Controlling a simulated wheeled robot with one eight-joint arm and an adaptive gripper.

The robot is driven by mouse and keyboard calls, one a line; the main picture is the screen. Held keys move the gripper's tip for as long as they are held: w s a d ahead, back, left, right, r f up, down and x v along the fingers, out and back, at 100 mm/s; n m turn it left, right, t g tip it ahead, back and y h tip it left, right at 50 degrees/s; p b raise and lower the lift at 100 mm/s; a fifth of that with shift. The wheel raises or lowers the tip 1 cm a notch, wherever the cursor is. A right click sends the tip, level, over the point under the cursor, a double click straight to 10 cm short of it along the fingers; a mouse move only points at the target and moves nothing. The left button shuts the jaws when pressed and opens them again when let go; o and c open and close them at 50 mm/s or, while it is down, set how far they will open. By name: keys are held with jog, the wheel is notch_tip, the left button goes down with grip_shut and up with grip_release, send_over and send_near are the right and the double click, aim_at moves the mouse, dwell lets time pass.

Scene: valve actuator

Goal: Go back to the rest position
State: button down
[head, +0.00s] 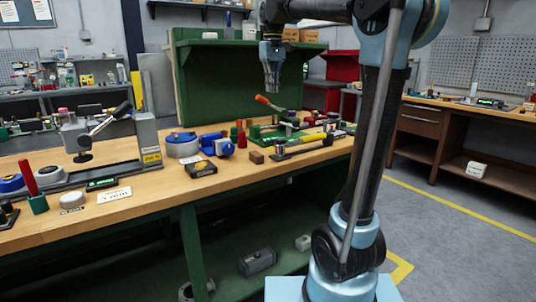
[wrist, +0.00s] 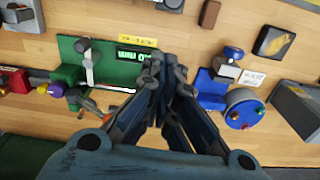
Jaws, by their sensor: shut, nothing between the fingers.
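My gripper (head: 272,82) hangs from my arm, pointing down, well above the far part of the wooden workbench (head: 235,172) in the head view. In the wrist view its fingers (wrist: 167,75) are together with nothing between them. Below it in the wrist view is a green plate (wrist: 70,48) with a display and a grey lever. In the head view, a lever with an orange handle (head: 262,100) rises beside the green plate (head: 262,136), below my gripper.
A blue device (wrist: 207,88) lies right of the fingers in the wrist view. In the head view, a grey lever press (head: 150,140) stands at the left of the bench, and a green back panel (head: 215,85) rises behind. Floor (head: 440,230) at the right is clear.

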jog(key=s+d+f+m+t, duration=0.1)
jog(key=s+d+f+m, duration=0.2)
jog(key=s+d+f, duration=1.1)
jog(key=s+d+f+m, duration=0.1)
jog(key=s+d+f, duration=0.1)
jog(key=s+f, duration=0.5)
jog(key=s+d+f+m+t, duration=0.1)
jog(key=s+f, duration=0.7)
jog(key=f, duration=0.9)
jog(key=shift+s+d+m, duration=0.15)
jog(key=shift+d+m, duration=0.2)
jog(key=shift+m, duration=0.05)
